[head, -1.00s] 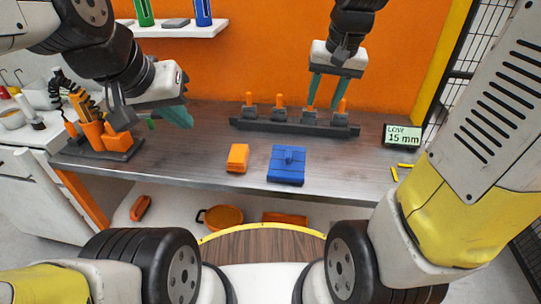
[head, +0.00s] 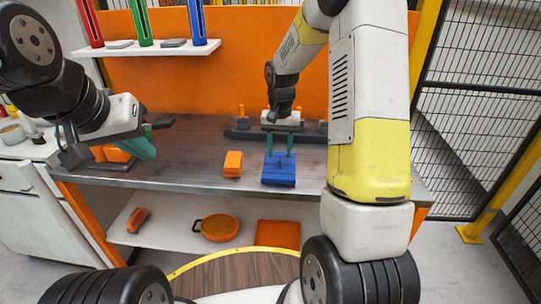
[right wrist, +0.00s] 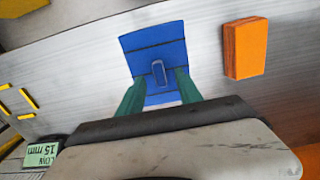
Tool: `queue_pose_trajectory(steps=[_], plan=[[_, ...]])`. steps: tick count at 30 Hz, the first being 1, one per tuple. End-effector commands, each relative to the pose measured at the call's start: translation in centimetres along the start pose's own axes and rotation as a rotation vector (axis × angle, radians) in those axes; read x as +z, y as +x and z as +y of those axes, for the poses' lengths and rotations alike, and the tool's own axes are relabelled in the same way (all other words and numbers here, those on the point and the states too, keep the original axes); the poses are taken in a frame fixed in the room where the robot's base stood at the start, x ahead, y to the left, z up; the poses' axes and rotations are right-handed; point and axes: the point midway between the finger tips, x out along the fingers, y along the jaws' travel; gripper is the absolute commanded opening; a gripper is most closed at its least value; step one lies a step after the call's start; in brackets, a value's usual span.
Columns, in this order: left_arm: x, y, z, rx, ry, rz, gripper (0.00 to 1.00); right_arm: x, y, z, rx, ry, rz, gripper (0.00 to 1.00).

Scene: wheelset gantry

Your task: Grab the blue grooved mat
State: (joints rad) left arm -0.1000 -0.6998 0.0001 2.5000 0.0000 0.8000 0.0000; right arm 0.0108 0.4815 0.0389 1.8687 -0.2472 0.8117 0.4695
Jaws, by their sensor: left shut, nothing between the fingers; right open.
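The blue grooved mat (head: 279,178) lies on the grey workbench (head: 205,162), near its front edge. In the right wrist view the mat (right wrist: 153,45) shows grooves and a small raised blue handle in its middle. My right gripper (head: 280,152) points down over the mat, its green fingers apart. In the right wrist view the right gripper's fingers (right wrist: 160,85) stand on either side of the handle; I cannot tell whether they touch it. My left gripper (head: 150,146) is shut and empty above the left part of the bench.
An orange block (head: 233,164) lies just left of the mat. A dark rack with orange pegs (head: 242,130) stands behind it. A display reading 15 mm (right wrist: 42,152) and yellow sticks (right wrist: 27,98) lie on the bench. An orange pan (head: 217,228) is on the lower shelf.

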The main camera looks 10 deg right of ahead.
Motion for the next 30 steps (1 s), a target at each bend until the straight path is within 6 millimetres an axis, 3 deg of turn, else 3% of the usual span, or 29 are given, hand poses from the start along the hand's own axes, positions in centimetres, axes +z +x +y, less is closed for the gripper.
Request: queue_pose_trajectory(steps=[5, 13, 20, 30], plan=[[0.0, 0.0, 0.0, 0.000, 0.000, 0.000, 0.00, 0.0, 2.2, 0.1, 0.000, -0.001, -0.002, 0.42], [0.0, 0.0, 0.0, 0.000, 0.000, 0.000, 0.00, -0.1, 2.5, 0.0, -0.001, -0.001, 0.001, 0.42], [0.0, 0.0, 0.0, 0.000, 0.000, 0.000, 0.00, 0.0, 2.5, 0.0, -0.001, -0.001, 0.001, 0.00], [0.0, 0.0, 0.0, 0.000, 0.000, 0.000, 0.00, 0.0, 2.5, 0.0, -0.001, -0.001, 0.001, 0.00]])
